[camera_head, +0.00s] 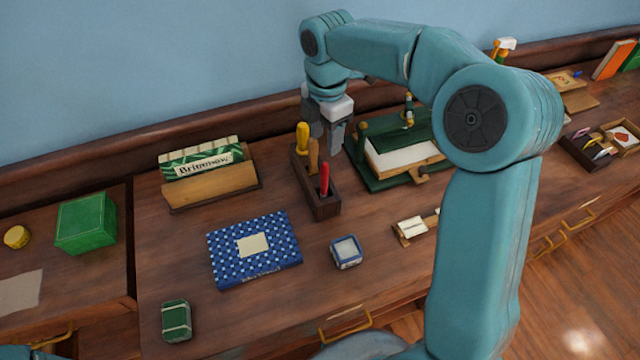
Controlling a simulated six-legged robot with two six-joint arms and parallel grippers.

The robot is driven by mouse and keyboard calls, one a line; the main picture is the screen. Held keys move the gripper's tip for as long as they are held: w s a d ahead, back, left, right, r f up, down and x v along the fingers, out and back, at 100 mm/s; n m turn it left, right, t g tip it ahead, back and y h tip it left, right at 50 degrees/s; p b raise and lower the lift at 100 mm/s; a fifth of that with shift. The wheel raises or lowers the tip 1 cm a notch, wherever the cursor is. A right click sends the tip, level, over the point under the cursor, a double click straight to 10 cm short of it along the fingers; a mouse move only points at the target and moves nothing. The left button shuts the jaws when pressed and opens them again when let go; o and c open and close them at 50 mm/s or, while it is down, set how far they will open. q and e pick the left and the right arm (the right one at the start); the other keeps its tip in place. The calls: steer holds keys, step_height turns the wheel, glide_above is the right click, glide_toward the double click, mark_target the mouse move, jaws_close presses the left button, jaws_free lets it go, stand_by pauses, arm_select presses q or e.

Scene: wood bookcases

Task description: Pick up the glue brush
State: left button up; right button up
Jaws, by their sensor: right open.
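A dark wooden holder (325,207) stands on the desk with upright tools in it. One has a yellow handle (302,137), one a brown-orange handle (313,155) and one a red handle (324,179). I cannot tell for sure which of them is the glue brush. My right gripper (326,140) is open and points down at the back end of the holder, close behind and beside the yellow and brown handles. I see nothing held in it. My left gripper is out of view.
A green book press (374,181) stands just right of the holder. A wooden rack with a green box (205,162) stands left. A blue patterned book (283,243), a small blue-white box (346,251) and a green tin (176,320) lie in front. Bare desk lies between them.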

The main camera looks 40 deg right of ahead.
mark_target(326, 164)
steer(key=f, duration=0.8)
steer(key=shift+s+f, duration=0.25)
steer(key=shift+f, duration=0.15)
steer(key=shift+s+a+f+p, duration=0.1)
steer(key=shift+s+f+p, duration=0.1)
steer(key=shift+f+p, duration=0.1)
steer(key=f, duration=0.2)
steer(key=w+f, duration=0.1)
steer(key=f, duration=0.1)
steer(key=shift+f+p, duration=0.25)
steer(key=shift+p, duration=0.15)
steer(key=shift+s+r, duration=0.15)
steer(key=shift+s, duration=0.2)
steer(key=shift+a, duration=0.1)
steer(key=shift+c, duration=0.9)
steer(key=shift+w, duration=0.2)
jaws_close()
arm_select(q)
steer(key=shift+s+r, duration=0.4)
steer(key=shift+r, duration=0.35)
arm_select(e)
steer(key=shift+s, duration=0.1)
